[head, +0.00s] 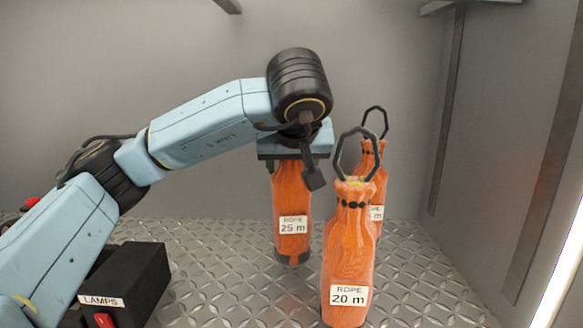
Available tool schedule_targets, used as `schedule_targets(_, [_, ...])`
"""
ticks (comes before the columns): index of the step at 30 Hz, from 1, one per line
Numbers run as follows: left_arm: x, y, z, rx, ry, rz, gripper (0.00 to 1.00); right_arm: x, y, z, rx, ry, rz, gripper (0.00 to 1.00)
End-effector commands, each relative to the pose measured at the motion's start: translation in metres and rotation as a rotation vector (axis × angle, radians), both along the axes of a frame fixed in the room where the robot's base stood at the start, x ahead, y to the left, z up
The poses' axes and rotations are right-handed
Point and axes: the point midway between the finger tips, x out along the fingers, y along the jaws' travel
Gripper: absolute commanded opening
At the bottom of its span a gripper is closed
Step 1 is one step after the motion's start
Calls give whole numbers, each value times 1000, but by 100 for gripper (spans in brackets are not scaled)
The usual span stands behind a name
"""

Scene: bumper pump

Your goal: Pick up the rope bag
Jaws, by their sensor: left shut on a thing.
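Three orange rope bags show in the head view. The one labelled 25 m (291,200) hangs or stands upright directly below my left gripper (296,156), which is shut on it at its top. The gripper hides that bag's top and loop; I cannot tell whether its dark base touches the floor. The bag labelled 20 m (347,250) stands upright nearer, to the right, with a dark loop on top. A third rope bag (374,165) stands behind the 20 m one, its label partly hidden. My right gripper is not in view.
The floor is metal tread plate (420,285), clear at the right. Grey walls (380,70) close off the back and right.

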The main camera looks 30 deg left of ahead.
Motion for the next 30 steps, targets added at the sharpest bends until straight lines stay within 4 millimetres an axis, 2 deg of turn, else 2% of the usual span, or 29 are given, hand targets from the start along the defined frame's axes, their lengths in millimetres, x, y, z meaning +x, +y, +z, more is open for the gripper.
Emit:
schedule_targets(11, [0,0,41,0,-7,0,0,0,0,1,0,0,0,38])
schedule_targets(24, [0,0,112,-1,-8,1,0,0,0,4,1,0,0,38])
schedule_targets(30, [0,0,128,0,-4,1,0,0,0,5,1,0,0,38])
